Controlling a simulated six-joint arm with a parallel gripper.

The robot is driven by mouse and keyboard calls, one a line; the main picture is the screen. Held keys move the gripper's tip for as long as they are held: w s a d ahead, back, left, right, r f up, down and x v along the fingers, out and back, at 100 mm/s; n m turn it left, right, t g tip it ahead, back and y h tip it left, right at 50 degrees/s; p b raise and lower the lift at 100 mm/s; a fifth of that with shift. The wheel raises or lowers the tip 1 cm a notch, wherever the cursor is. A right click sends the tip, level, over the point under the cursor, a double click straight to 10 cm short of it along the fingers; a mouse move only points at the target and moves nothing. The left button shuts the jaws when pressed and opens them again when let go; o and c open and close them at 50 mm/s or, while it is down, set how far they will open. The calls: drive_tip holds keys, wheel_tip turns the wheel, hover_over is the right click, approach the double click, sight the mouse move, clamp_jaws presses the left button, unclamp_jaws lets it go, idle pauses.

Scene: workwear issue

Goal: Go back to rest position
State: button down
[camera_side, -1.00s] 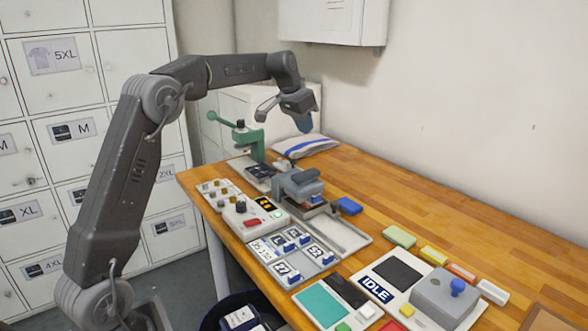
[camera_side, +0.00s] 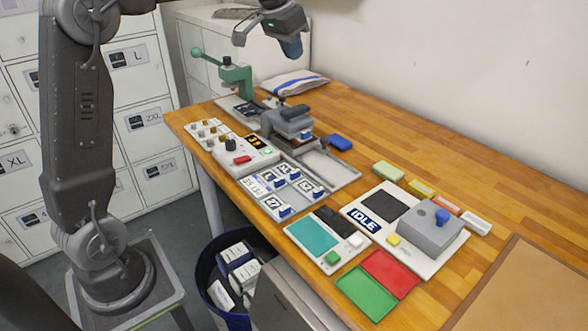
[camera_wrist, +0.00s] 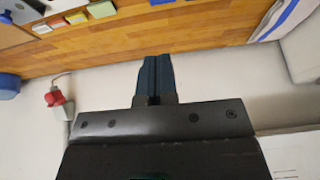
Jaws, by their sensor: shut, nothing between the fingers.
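My gripper (camera_side: 291,47) hangs high above the back part of the table, near the top edge of the side view. Nothing is held in it. In the wrist view its two dark blue fingers (camera_wrist: 153,78) are together with nothing between them. The bench and wall lie beyond the fingertips there. The gripper is well clear of the table and of the green hand press (camera_side: 236,75) below and to its left.
The wooden table (camera_side: 420,150) holds a grey press machine (camera_side: 287,122), a control box (camera_side: 245,153), a tray of numbered tags (camera_side: 283,190), and an IDLE station (camera_side: 378,208). A folded striped cloth (camera_side: 293,83) lies at the back. A blue bin (camera_side: 206,265) stands below.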

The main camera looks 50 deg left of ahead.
drive_tip(key=s+d+f, duration=0.1)
drive_tip(key=s+d, duration=1)
drive_tip(key=s, duration=0.4)
drive_tip(key=s+d+f, duration=0.4)
drive_tip(key=s+f, duration=0.5)
drive_tip(key=s, duration=0.4)
drive_tip(key=shift+s+t, duration=0.25)
drive_tip(key=shift+t, duration=0.15)
drive_tip(key=c, duration=1.9)
unclamp_jaws()
